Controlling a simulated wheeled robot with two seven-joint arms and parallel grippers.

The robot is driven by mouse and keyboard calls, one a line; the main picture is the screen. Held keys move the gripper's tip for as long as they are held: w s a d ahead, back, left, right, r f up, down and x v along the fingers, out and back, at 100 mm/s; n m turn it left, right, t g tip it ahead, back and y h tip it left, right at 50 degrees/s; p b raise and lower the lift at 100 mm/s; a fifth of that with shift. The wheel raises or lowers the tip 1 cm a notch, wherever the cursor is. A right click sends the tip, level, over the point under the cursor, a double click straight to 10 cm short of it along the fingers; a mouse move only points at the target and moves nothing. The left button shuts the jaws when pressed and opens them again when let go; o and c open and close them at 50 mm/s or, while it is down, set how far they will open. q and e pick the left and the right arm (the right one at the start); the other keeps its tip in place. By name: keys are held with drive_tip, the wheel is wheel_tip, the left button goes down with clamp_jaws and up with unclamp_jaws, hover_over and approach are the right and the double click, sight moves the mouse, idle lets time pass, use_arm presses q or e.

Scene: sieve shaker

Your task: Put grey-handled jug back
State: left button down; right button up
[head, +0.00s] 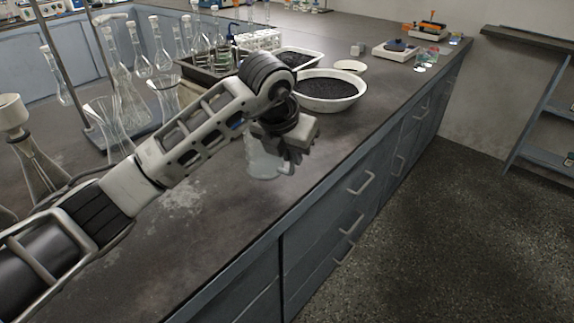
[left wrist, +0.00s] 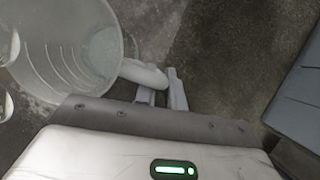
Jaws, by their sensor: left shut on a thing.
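The grey-handled jug (head: 262,163) is translucent and stands at or just above the dark counter, partly behind my left gripper (head: 292,158) in the head view. In the left wrist view I look down into the jug (left wrist: 75,45), which looks empty, and its pale grey handle (left wrist: 145,74) reaches toward the fingers. My left gripper (left wrist: 162,88) is shut on this handle. I cannot tell whether the jug's base touches the counter. My right gripper is not in view.
A white bowl of dark grains (head: 328,104) stands behind the jug, with another dark-filled tray (head: 297,60) beyond. Glass flasks (head: 128,85) crowd the left. The counter (head: 165,255) is bare in front, and its drawer edge runs along the right.

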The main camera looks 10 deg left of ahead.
sight(289, 170)
use_arm(q)
drive_tip(key=shift+w+a+f, duration=0.1)
drive_tip(key=shift+a+f, duration=0.05)
drive_tip(key=shift+f, duration=0.05)
drive_tip(key=f, duration=0.3)
drive_tip(key=shift+w+a+p, duration=0.15)
drive_tip(key=shift+a+p, duration=0.1)
drive_tip(key=shift+p, duration=0.05)
drive_tip(key=shift+f, duration=0.4)
drive_tip(key=shift+f, duration=0.1)
drive_tip(key=c, duration=1.5)
unclamp_jaws()
drive_tip(key=v, duration=1.2)
